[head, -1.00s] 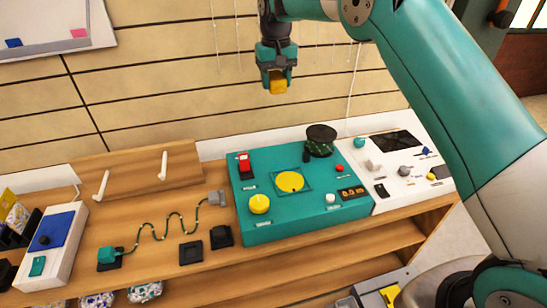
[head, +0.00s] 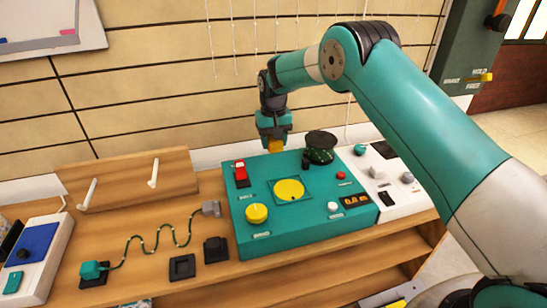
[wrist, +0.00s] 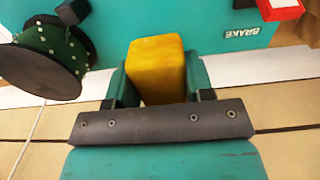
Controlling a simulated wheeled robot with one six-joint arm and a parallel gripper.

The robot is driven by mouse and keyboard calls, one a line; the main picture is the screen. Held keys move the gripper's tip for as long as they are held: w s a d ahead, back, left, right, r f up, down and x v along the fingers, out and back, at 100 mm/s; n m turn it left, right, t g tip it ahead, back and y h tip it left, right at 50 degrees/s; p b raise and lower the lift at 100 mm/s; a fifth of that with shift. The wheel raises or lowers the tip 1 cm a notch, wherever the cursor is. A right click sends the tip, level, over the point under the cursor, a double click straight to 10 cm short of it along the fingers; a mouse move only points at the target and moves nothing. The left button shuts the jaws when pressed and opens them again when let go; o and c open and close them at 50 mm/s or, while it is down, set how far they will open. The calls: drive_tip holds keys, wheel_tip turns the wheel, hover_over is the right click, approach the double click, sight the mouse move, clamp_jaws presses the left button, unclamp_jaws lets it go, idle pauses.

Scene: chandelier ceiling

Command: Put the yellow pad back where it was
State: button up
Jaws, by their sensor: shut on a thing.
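The yellow pad (head: 276,146) is a small block held in my gripper (head: 274,141), above the back edge of the teal panel (head: 265,232). In the wrist view the pad (wrist: 158,68) sits between the two teal fingers of my gripper (wrist: 155,85), shut on its sides. I cannot tell whether its far end touches anything. A flat yellow disc (head: 289,190) lies in a square outline on the panel, and a yellow knob (head: 257,213) stands at its front left.
A dark spool (head: 320,142) stands close right of my gripper; it also shows in the wrist view (wrist: 45,55). A red switch (head: 240,171) is at the panel's back left. A white panel (head: 395,190) adjoins on the right. The tiled wall (head: 150,95) is close behind.

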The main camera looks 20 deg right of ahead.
sight(274, 163)
drive_tip(key=shift+f, duration=3)
drive_tip(key=shift+f, duration=0.15)
drive_tip(key=o, duration=0.9)
